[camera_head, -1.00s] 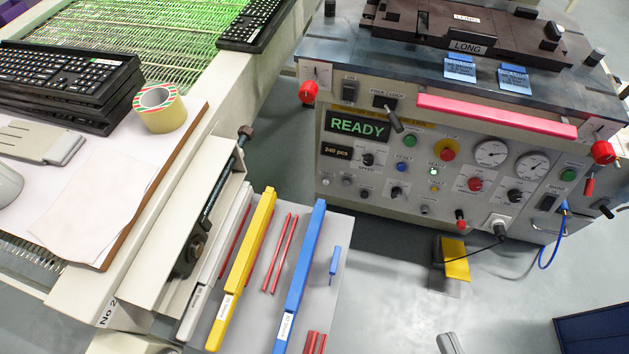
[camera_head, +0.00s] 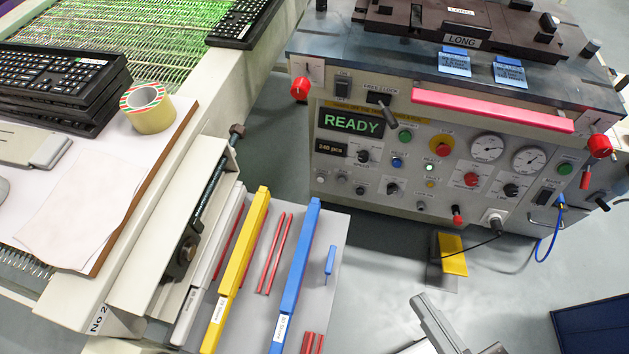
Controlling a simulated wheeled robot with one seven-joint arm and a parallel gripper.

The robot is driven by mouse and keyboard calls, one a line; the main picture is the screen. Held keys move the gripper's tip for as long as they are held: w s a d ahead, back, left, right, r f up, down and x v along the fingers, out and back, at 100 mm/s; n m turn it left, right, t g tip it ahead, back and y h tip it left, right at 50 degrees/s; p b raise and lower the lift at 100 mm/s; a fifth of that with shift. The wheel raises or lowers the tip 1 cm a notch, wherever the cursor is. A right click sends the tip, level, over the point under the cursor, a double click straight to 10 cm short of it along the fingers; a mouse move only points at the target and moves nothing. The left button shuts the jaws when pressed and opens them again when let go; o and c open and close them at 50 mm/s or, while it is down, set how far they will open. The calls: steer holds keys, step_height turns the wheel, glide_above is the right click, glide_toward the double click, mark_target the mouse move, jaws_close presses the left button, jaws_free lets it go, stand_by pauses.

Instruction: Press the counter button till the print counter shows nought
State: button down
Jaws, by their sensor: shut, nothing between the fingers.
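The print counter (camera_head: 331,149) is a small dark display on the left of the machine's front panel and reads 240 pcs. Below and right of it is a blue button (camera_head: 397,162) with a small label that seems to read RESET. The larger display (camera_head: 352,123) above the counter shows READY in green. My gripper (camera_head: 420,301) is grey and enters at the bottom edge, right of centre. It is shut and empty, well below the panel and touching none of its buttons.
A pink bar (camera_head: 492,110) runs across the panel's top, with red knobs (camera_head: 299,89) at the machine's corners. A lever (camera_head: 388,110), gauges and other buttons crowd the panel. A yellow pedal (camera_head: 453,254) and black cable lie below. A tool shelf (camera_head: 333,228) stands left; open floor lies between.

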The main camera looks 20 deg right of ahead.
mark_target(321, 179)
steer(key=w+f+m+t+b, duration=0.15)
steer(key=w+f+b, duration=0.25)
steer(key=f, duration=0.5)
steer(key=w+a+f+m+t+b, duration=0.1)
steer(key=w+f+m+b, duration=0.25)
steer(key=f, duration=0.45)
steer(key=w+f+m+t+b, duration=0.1)
steer(key=w+f+m+b, duration=0.1)
steer(key=w+f+b, duration=0.5)
steer(key=w+f+m+h+b, duration=0.3)
steer(key=w+m+b, duration=0.1)
steer(key=w+m, duration=0.4)
steer(key=w+a+f+m+h+b, duration=0.1)
steer(key=w+f+m+h+b, duration=0.3)
steer(key=w+m, duration=0.3)
steer(key=w+a+f+m+h+b, duration=0.1)
steer(key=w+f+m+h+b, duration=0.2)
steer(key=w+m+b, duration=0.3)
steer(key=w+m, duration=0.2)
steer(key=w, duration=0.1)
steer(key=shift+a+f+m+h, duration=0.15)
steer(key=shift+f+m+h, duration=0.15)
steer(key=shift+f+h, duration=0.1)
steer(key=w+d+f+b, duration=0.2)
steer(key=w+d+b, duration=0.1)
steer(key=w+d, duration=0.2)
steer(key=shift+w+f, duration=0.35)
steer(key=shift+w, duration=0.55)
